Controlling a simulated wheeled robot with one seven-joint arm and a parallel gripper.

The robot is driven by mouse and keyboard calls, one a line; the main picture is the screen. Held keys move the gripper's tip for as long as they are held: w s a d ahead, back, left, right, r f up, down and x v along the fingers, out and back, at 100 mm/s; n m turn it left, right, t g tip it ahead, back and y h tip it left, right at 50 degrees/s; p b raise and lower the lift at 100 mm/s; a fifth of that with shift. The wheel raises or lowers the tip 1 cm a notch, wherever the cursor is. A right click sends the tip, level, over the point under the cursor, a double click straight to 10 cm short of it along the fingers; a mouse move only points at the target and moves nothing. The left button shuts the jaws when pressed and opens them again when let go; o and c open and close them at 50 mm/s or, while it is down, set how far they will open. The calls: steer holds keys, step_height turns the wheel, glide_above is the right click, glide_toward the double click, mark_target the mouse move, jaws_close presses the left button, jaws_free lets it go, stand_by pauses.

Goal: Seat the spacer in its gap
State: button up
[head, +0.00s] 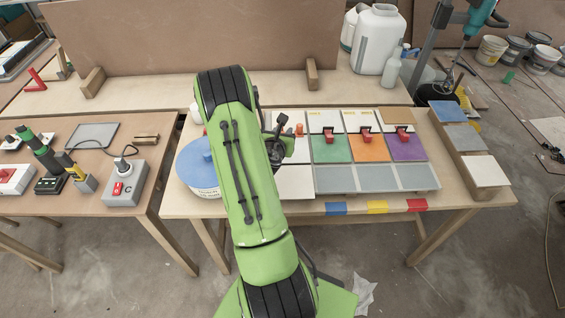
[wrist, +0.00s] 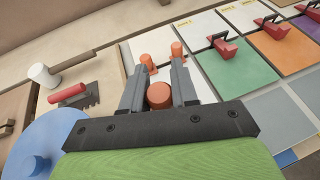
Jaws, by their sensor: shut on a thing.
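The orange spacer shows in the wrist view as a round orange knob (wrist: 159,96) between the two fingers of my gripper (wrist: 160,68). My gripper is shut on it. Two more orange pegs, (wrist: 177,50) on the right and one on the left, show just beyond the fingertips; I cannot tell whether they belong to the same piece. In the head view my gripper (head: 285,140) is over the left end of the tile board, mostly hidden by my green arm, with one bit of orange (head: 299,130) beside it. The spacer's underside and the gap beneath are hidden.
White, green (head: 332,148), orange (head: 369,148) and purple (head: 406,147) tiles lie to the right, with red clips (head: 367,133) on their seams. Grey tiles (head: 376,178) lie in front. A blue-lidded bucket (head: 196,162) and a red-handled trowel (wrist: 72,96) are on the left.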

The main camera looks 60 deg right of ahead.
steer(key=f+b, duration=0.5)
steer(key=f, duration=0.5)
steer(key=shift+d, duration=0.2)
steer(key=shift+r, duration=0.1)
steer(key=o, duration=1)
steer(key=shift+f+b, duration=0.2)
steer(key=shift+b, duration=0.2)
